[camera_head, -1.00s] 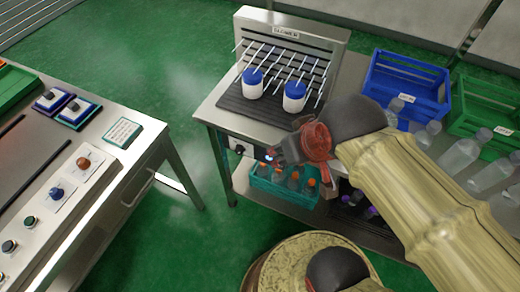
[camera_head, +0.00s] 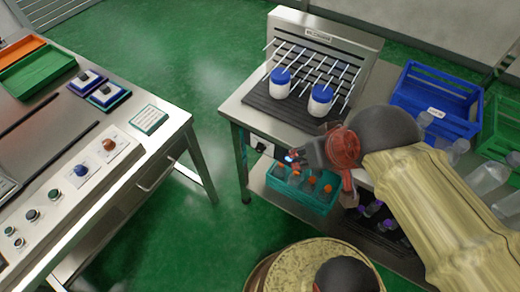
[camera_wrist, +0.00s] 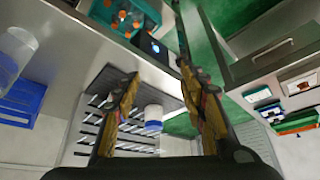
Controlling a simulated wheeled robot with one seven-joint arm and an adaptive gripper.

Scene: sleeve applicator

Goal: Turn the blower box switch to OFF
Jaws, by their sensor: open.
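The blower box (camera_head: 330,50) is a grey metal unit with louvres, rows of thin rods and a dark grooved tray, standing on the steel bench. A dark panel with a small knob (camera_head: 260,147) sits on the bench front below it. A dark box with a lit blue spot (camera_wrist: 155,47) shows in the wrist view, just beyond my fingertips. Which way the switch points is too small to tell. My gripper (camera_head: 297,160) is in front of the bench, right of the knob. In the wrist view my gripper (camera_wrist: 158,73) has its fingers apart with nothing between them.
Two blue-and-white cups (camera_head: 280,84) stand on the tray. A teal crate (camera_head: 305,197) of orange-capped bottles sits on the shelf below my gripper. Blue (camera_head: 435,95) and green crates are at right. A control table (camera_head: 150,95) is at left, with green floor between.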

